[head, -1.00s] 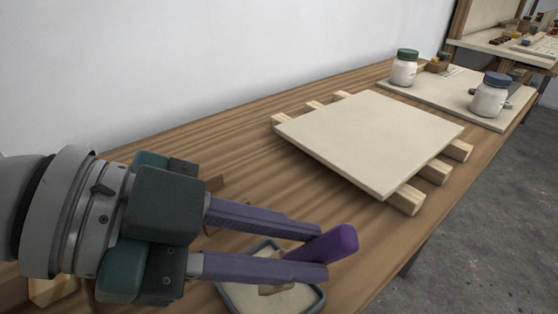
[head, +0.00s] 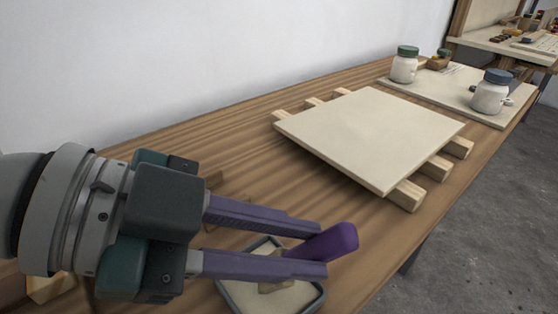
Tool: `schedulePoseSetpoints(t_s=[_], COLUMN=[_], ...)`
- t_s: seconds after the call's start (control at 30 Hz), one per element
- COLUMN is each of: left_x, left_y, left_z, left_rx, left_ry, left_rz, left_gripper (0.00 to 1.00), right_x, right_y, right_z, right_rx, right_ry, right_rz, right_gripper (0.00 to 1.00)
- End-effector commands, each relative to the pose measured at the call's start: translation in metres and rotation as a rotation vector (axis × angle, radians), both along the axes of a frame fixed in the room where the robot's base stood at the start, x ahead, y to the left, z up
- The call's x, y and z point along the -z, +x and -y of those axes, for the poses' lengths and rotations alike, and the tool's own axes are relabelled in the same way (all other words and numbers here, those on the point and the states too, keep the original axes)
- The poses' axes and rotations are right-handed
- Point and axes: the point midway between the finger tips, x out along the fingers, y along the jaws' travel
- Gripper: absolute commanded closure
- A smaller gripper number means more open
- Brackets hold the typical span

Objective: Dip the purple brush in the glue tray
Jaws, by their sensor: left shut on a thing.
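The purple brush (head: 332,242) is held between the fingers of my left gripper (head: 322,250). Its purple handle points up and to the right. Its tan lower end (head: 275,286) shows below the fingers, over or in the glue tray. The glue tray (head: 316,303) is a grey-rimmed shallow tray with a cream inside, on the bench at the bottom of the view. My left gripper and its fingers hide part of it. I cannot tell whether the brush touches the glue. My right gripper does not show.
A pale square panel (head: 370,135) rests on wooden strips (head: 406,195) in the middle of the bench. Behind it, a board (head: 440,92) carries a green-lidded jar (head: 404,67) and a blue-lidded jar (head: 490,95). Bare bench (head: 200,150) lies left of the panel.

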Motion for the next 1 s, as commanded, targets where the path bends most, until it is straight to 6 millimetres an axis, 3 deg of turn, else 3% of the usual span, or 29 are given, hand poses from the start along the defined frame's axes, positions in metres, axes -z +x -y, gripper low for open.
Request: schedulePoseSetpoints(t_s=[1.0], left_x=[0.0069], left_y=[0.0000], left_z=[-0.0002], left_rx=[0.000], left_ry=[0.001], left_rz=[0.000], left_gripper=[1.00], right_x=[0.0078], right_y=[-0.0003], right_z=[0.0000], right_rx=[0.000], right_ry=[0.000], right_rz=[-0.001], right_gripper=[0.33])
